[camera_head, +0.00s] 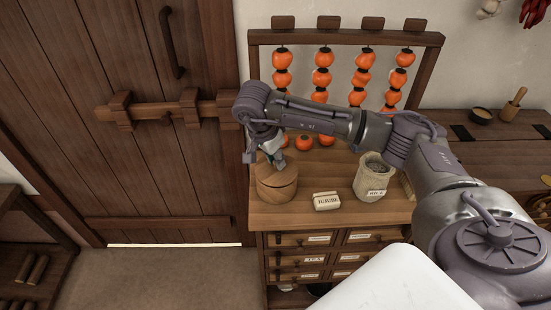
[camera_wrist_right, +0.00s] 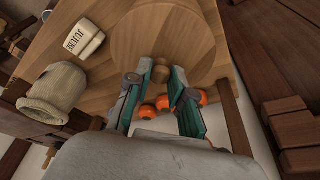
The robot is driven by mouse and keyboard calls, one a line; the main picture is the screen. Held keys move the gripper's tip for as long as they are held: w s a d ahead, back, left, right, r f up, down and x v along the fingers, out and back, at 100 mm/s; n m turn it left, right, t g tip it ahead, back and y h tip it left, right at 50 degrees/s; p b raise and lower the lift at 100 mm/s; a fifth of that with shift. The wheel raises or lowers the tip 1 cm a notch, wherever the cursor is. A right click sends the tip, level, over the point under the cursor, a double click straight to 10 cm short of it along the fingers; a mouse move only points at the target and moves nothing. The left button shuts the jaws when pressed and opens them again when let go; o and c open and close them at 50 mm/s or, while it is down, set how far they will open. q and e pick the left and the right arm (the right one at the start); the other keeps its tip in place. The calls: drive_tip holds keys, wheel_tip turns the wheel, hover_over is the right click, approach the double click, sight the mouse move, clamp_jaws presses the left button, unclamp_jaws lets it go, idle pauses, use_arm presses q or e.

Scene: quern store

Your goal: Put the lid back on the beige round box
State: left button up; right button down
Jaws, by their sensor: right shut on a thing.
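The beige round box (camera_head: 276,192) stands at the left front of the wooden cabinet top. Its round wooden lid (camera_head: 284,174) is over the box's top; I cannot tell whether it rests fully or sits a little raised or tilted. In the right wrist view the lid (camera_wrist_right: 190,40) fills the top middle, with its small knob (camera_wrist_right: 160,74) between the fingertips. My right gripper (camera_head: 276,161) points down from above and is shut on the lid's knob; it also shows in the wrist view (camera_wrist_right: 160,77). My left gripper is out of view.
A small labelled block (camera_head: 326,201) and a cloth sack (camera_head: 372,176) stand right of the box. Orange fruits (camera_head: 304,142) lie behind it, under strings of fruit (camera_head: 321,77) on a wooden rack (camera_head: 260,38). A barred wooden door (camera_head: 130,60) is to the left.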

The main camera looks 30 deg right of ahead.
drive_tip(key=shift+f+b, duration=0.2)
drive_tip(key=shift+b, duration=0.25)
idle(1.2)
drive_tip(key=c, duration=0.9)
unclamp_jaws()
drive_tip(key=shift+c, duration=0.2)
drive_tip(key=shift+o, duration=0.3)
drive_tip(key=o, duration=0.4)
drive_tip(key=shift+r, duration=0.1)
drive_tip(key=shift+r+p, duration=1.95)
drive_tip(key=shift+r, duration=1.5)
